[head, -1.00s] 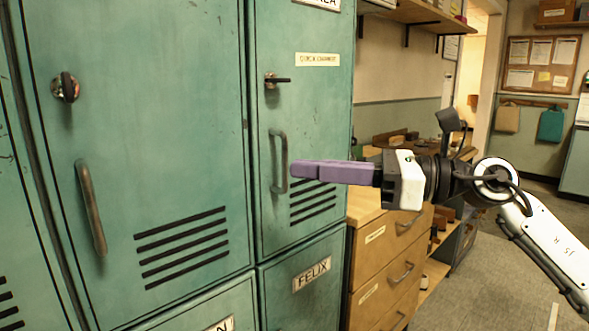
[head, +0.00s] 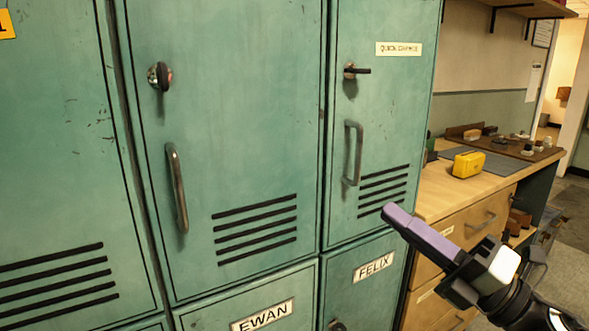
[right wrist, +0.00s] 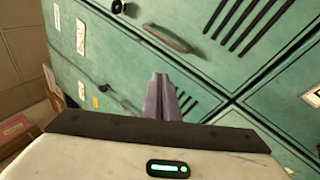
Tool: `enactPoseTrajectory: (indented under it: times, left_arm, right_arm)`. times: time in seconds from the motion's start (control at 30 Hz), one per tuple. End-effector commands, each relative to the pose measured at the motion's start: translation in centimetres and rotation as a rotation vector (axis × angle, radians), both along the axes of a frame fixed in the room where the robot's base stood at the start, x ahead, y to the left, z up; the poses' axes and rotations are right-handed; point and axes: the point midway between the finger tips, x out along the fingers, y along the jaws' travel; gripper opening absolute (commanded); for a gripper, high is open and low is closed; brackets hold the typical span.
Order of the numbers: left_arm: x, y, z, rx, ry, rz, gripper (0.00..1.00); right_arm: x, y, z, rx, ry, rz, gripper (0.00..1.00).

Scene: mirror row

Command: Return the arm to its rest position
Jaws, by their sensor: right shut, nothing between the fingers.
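My right gripper (head: 388,212) has purple fingers and is shut and empty. In the head view it comes in from the lower right, in front of the lower edge of the right upper locker door (head: 380,120) and above the FELIX label (head: 373,267). It looks apart from the door, though the exact gap is hard to tell. In the right wrist view its closed fingers (right wrist: 163,80) point towards the green lockers (right wrist: 215,60). My left gripper is not in view.
Green lockers with handles (head: 177,188) and latch knobs (head: 159,76) fill the left and middle. A wooden drawer unit (head: 455,235) stands to the right, with a yellow object (head: 468,164) on its top. Open floor shows at the far right.

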Motion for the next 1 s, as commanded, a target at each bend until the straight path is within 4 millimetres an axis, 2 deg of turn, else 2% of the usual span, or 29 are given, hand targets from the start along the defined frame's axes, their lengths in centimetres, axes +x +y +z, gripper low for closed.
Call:
enactPoseTrajectory:
  times: [0.03, 0.07, 0.13, 0.2, 0.27, 0.3, 0.37, 0.4, 0.5, 0.6, 0.73, 0.83, 1.0]
  left_arm:
    - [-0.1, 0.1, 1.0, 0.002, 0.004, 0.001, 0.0]
    - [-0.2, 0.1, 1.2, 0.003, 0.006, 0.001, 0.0]
    - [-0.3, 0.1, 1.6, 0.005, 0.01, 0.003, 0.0]
    - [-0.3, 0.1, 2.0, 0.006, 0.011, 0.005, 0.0]
    - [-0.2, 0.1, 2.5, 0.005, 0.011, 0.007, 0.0]
    - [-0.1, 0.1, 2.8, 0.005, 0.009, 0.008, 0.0]
    - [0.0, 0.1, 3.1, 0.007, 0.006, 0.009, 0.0]
    - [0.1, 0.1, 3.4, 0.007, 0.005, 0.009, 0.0]
    - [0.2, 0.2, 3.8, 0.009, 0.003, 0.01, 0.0]
    - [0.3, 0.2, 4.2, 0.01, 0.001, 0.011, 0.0]
    - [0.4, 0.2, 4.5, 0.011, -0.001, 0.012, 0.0]
    - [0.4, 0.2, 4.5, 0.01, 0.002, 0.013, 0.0]
    - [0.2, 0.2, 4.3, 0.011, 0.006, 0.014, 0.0]
  right_arm:
    - [0.5, -0.4, -2.8, 0.153, 0.166, -0.026, 0.0]
    - [0.7, -0.9, -4.9, 0.242, 0.263, -0.046, 0.0]
    - [0.7, -1.8, -10.2, 0.441, 0.491, -0.109, 0.0]
    - [-0.2, -2.5, -15.4, 0.612, 0.692, -0.175, 0.0]
    - [-1.6, -2.8, -19.8, 0.742, 0.851, -0.234, 0.0]
    - [-2.9, -2.9, -22.7, 0.821, 0.952, -0.275, 0.0]
    - [-5.1, -2.8, -26.7, 0.934, 1.095, -0.339, 0.0]
    - [-6.9, -2.6, -29.2, 1.006, 1.188, -0.383, 0.0]
    - [-11.8, -1.8, -34.6, 1.165, 1.394, -0.492, 0.0]
    - [-16.4, -0.7, -38.5, 1.292, 1.558, -0.588, 0.0]
    - [-20.9, 0.5, -41.3, 1.396, 1.695, -0.677, 0.0]
    - [-22.6, 1.0, -42.3, 1.437, 1.746, -0.71, 0.0]
    - [-23.1, 1.1, -42.6, 1.448, 1.761, -0.721, 0.0]
